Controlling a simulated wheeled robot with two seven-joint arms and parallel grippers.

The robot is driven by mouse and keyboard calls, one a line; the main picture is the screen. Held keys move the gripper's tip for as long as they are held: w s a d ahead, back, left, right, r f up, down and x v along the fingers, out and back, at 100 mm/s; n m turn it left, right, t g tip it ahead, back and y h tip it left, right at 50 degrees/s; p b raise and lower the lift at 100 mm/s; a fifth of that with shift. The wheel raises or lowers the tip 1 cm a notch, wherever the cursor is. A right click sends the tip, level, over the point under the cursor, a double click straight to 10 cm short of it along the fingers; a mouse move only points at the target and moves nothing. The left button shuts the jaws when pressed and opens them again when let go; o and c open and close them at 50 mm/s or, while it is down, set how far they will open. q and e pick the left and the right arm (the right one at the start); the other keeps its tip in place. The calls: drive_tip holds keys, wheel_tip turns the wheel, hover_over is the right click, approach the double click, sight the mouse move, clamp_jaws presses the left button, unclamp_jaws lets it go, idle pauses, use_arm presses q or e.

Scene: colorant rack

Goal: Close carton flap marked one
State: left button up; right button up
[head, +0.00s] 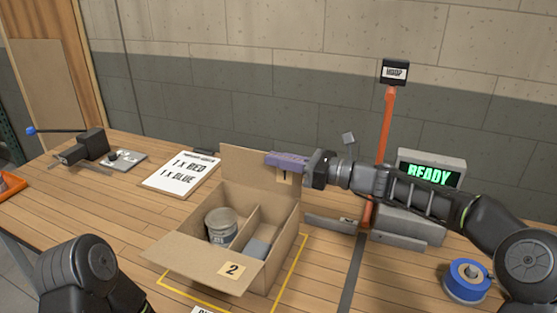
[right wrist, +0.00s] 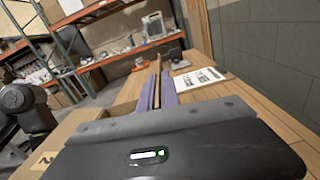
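An open cardboard carton (head: 284,248) stands on the wooden table. Its back flap, marked 1 (head: 243,166), stands upright, with the label partly hidden below my gripper. The front flap, marked 2 (head: 205,262), is folded outward. My right gripper (head: 284,159) lies along the top right of flap 1, its purple fingers close together. In the right wrist view, a thin cardboard edge (right wrist: 157,72) runs between the purple fingers (right wrist: 157,95), so they look shut on it. My left arm shows at the lower left, but its gripper is out of view.
A tin (head: 220,226) and a grey block (head: 257,249) sit in separate carton compartments. An order sheet (head: 181,175) lies behind at the left. An orange post (head: 386,130), a READY display (head: 430,172) and a blue spool (head: 467,280) are at the right.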

drive_tip(key=o, duration=0.4)
drive_tip(key=shift+c, duration=0.2)
drive_tip(key=shift+d, duration=0.1)
drive_tip(key=b+v, duration=0.1)
drive_tip(key=v, duration=0.6)
drive_tip(key=shift+d, duration=0.35)
drive_tip(key=shift+s, duration=0.15)
